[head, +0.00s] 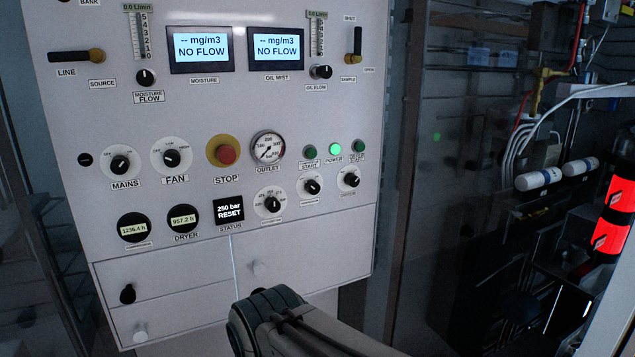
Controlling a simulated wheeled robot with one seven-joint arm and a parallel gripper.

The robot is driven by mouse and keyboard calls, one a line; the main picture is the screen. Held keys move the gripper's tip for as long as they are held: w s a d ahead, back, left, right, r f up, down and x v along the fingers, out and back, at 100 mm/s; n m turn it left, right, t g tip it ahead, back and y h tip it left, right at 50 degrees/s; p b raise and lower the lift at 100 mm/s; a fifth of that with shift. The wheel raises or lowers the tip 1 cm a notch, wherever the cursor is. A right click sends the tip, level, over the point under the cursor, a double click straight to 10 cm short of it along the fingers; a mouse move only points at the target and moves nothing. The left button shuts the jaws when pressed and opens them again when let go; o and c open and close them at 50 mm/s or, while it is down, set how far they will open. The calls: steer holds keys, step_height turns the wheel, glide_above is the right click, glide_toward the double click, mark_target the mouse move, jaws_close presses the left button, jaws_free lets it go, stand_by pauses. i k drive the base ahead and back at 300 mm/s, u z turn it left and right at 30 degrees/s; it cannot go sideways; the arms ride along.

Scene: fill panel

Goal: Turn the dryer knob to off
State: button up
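The white control panel (215,115) faces me. Three black knobs on white dials sit in its lower right row: a left knob (272,204), a middle knob (313,187) and a right knob (350,180). Their labels are too small to read, so I cannot tell which is the dryer knob. The word DRYER stands under a round hour counter (183,219), which has no knob. The mains knob (120,163) and fan knob (171,158) are labelled, further left. Part of my arm shows at the bottom centre, below the panel; my gripper is not in view.
A red stop button (227,154), an outlet gauge (267,148) and a lit green power lamp (335,149) sit above the lower knobs. Drawers with round handles (128,294) lie below. Pipes and red cylinders (612,218) stand at the right.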

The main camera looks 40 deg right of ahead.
mark_target(352, 180)
steer(key=u, duration=0.2)
steer(key=k, duration=0.65)
steer(key=z, duration=1.1)
steer(key=i, duration=0.5)
